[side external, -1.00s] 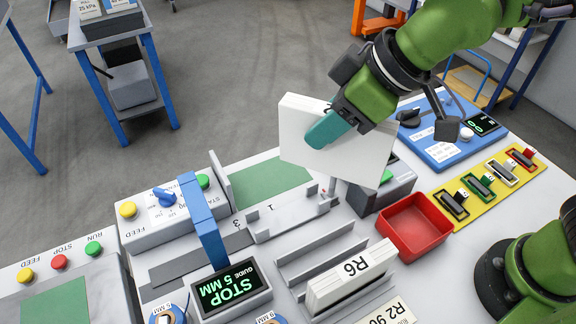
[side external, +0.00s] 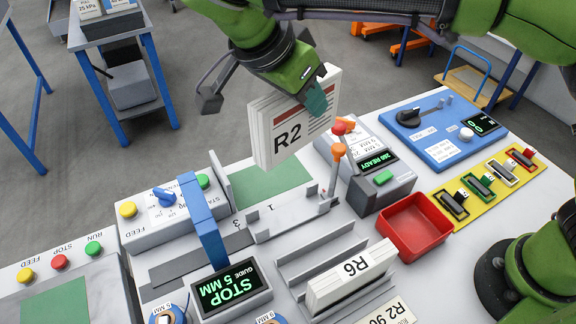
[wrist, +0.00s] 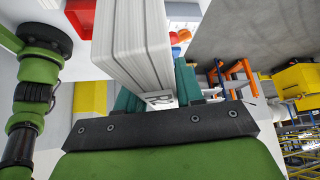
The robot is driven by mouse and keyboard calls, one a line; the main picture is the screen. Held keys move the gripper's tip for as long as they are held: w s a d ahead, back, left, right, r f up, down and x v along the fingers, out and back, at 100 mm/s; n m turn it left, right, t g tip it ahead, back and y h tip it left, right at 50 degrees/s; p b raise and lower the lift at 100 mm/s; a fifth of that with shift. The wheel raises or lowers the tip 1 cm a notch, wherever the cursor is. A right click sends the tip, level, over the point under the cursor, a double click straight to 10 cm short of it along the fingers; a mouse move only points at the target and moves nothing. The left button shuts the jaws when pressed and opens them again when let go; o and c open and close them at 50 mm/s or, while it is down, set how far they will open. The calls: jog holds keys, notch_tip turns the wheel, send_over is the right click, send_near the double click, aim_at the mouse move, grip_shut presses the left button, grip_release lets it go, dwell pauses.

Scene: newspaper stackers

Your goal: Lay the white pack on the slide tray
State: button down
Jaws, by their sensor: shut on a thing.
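My gripper (side external: 316,102) is shut on a white pack (side external: 288,140) printed "R2" with red and grey bars. The pack is held upright and slightly tilted, in the air over the back of the bench. In the wrist view the pack (wrist: 130,40) stands between the teal fingers of my gripper (wrist: 158,92), its layered edges showing. Below it in the side view is a light grey channel-shaped tray (side external: 288,222), apparently the slide tray, marked "1" and empty. A green pad (side external: 268,184) lies behind this tray. The far finger is hidden by the pack.
A control box with orange-topped levers (side external: 372,160) stands right of the tray. A blue arch (side external: 205,225) and a "STOP" display (side external: 230,292) stand left of it. A rack holds an "R6" pack (side external: 350,275) in front. A red bin (side external: 414,226) is at the right.

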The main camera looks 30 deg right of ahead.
jog(key=m, duration=0.1)
jog(key=a+m+g, duration=0.1)
jog(key=shift+w+r+m+g, duration=0.1)
jog(key=shift+m+g, duration=0.2)
jog(key=shift+m, duration=0.1)
jog(key=shift+f, duration=0.2)
notch_tip(320, 180, down, 11)
jog(key=shift+a+f, duration=0.1)
jog(key=shift+f, duration=3.8)
jog(key=shift+f, duration=0.6)
jog(key=c, duration=0.6)
grip_release()
jog(key=shift+c, duration=0.2)
